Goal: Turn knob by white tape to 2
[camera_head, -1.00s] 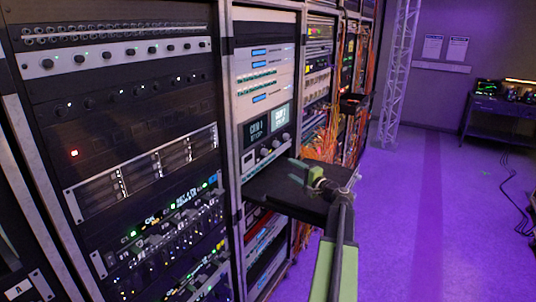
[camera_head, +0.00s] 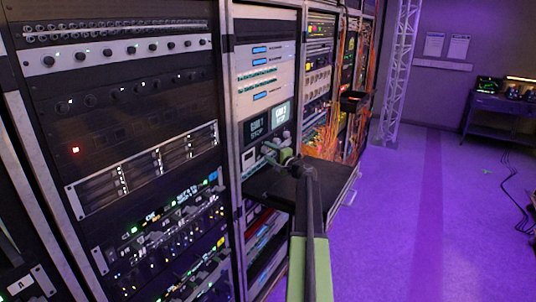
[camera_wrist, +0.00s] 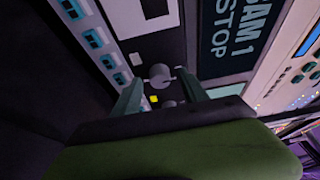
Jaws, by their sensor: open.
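In the wrist view a grey round knob (camera_wrist: 160,75) sits on a dark panel, with a small whitish tape square (camera_wrist: 137,59) at its upper left. A yellow square (camera_wrist: 154,99) lies below it, beside a second knob (camera_wrist: 170,104) that is partly hidden by my gripper. My gripper (camera_wrist: 159,80) is open, its two green fingers on either side of the grey knob; I cannot tell whether they touch it. In the head view my gripper (camera_head: 273,152) is at the panel under the screens and hides part of the knob row. The knob's setting is not readable.
A black shelf (camera_head: 270,185) juts out below my gripper. Orange cables (camera_head: 325,140) hang to the right.

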